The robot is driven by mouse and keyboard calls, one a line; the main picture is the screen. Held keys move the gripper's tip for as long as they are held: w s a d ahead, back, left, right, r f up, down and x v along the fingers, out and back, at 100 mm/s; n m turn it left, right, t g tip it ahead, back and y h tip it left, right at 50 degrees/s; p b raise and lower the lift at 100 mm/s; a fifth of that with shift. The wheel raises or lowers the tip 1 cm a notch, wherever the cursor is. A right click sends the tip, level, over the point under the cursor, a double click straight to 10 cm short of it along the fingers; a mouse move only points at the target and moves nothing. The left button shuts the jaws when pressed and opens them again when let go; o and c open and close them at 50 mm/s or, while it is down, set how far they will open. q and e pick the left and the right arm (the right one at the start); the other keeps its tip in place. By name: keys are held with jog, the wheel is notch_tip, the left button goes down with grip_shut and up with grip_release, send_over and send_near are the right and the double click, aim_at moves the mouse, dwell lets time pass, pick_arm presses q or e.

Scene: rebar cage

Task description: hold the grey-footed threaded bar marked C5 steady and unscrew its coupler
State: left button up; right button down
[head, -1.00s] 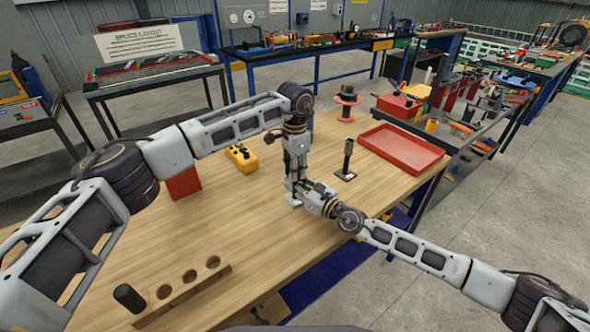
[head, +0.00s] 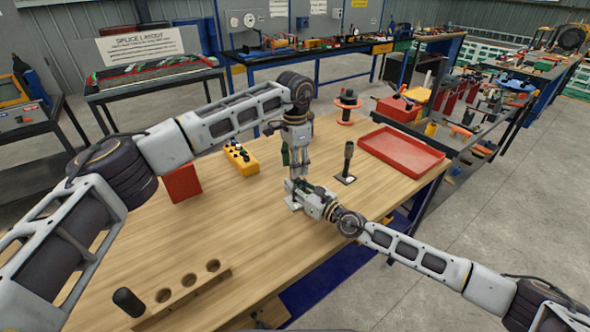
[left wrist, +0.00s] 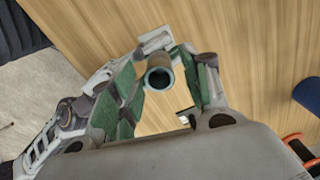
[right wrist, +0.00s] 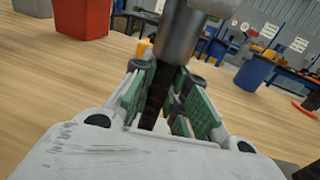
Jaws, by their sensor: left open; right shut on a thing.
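My left gripper (head: 297,170) points down from above the bar's top end. Its green-padded fingers (left wrist: 165,85) stand open on either side of the coupler (left wrist: 160,78), with a gap visible around it. The coupler is a grey metal tube, its round open end facing the left wrist camera. My right gripper (head: 303,188) comes in low from the right, shut on the dark threaded bar (right wrist: 157,95) below the coupler, which also shows in the right wrist view (right wrist: 181,38). The bar's light grey foot (head: 292,202) rests on the table. The C5 mark is not readable.
Another upright dark bar on a foot plate (head: 347,165) stands just right. A red tray (head: 424,165) lies beyond it. A wooden holed block (head: 180,297) lies at the front.

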pick_arm(q)
jog(key=shift+r, duration=0.5)
jog(key=shift+c, duration=0.3)
jog(key=shift+r, duration=0.15)
